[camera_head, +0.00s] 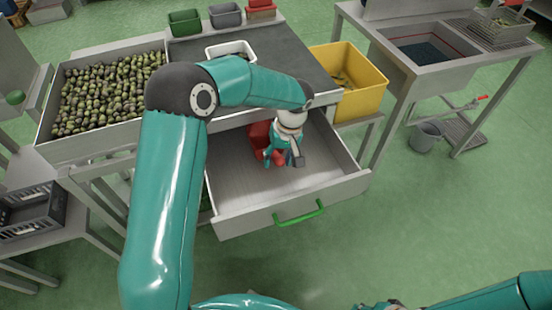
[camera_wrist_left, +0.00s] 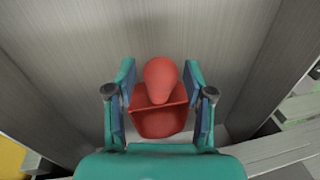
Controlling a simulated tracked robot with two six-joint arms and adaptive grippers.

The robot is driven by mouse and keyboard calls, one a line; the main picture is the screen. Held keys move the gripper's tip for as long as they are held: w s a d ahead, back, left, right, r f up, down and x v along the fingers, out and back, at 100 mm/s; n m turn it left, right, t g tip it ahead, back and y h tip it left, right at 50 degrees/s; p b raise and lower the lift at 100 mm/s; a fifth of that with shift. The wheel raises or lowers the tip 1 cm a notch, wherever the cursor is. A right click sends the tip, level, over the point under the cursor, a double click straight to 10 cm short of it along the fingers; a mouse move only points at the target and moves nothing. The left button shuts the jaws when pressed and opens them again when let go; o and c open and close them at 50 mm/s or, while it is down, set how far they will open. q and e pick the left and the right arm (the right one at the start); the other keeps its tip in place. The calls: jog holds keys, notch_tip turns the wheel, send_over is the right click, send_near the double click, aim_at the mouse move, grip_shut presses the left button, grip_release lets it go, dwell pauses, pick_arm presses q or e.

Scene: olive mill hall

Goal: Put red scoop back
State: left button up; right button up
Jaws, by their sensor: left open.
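The red scoop (camera_head: 259,135) lies in the open drawer (camera_head: 235,176), partly hidden behind my left gripper in the head view. In the left wrist view the scoop (camera_wrist_left: 161,80) shows its rounded part and its open hollow part. My left gripper (camera_head: 282,158) points down into the drawer at the scoop. It is open, with one finger on each side of the scoop in the wrist view (camera_wrist_left: 161,108), and gaps show beside the scoop's rounded part. Part of my right arm (camera_head: 500,295) shows at the bottom right; its gripper is at the bottom edge, too cut off to read.
The drawer front has a green handle (camera_head: 299,213). Above the drawer are a bin of olives (camera_head: 110,92) and a dark worktop with a white tray (camera_head: 231,50). A yellow crate (camera_head: 362,92) stands right of the drawer. Small green, grey and red containers line the back.

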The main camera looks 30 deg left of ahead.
pick_arm(q)
notch_tip(320, 180, up, 11)
jog(key=w+d, duration=0.1)
jog(key=shift+d+p, duration=0.35)
jog(key=shift+p, duration=0.1)
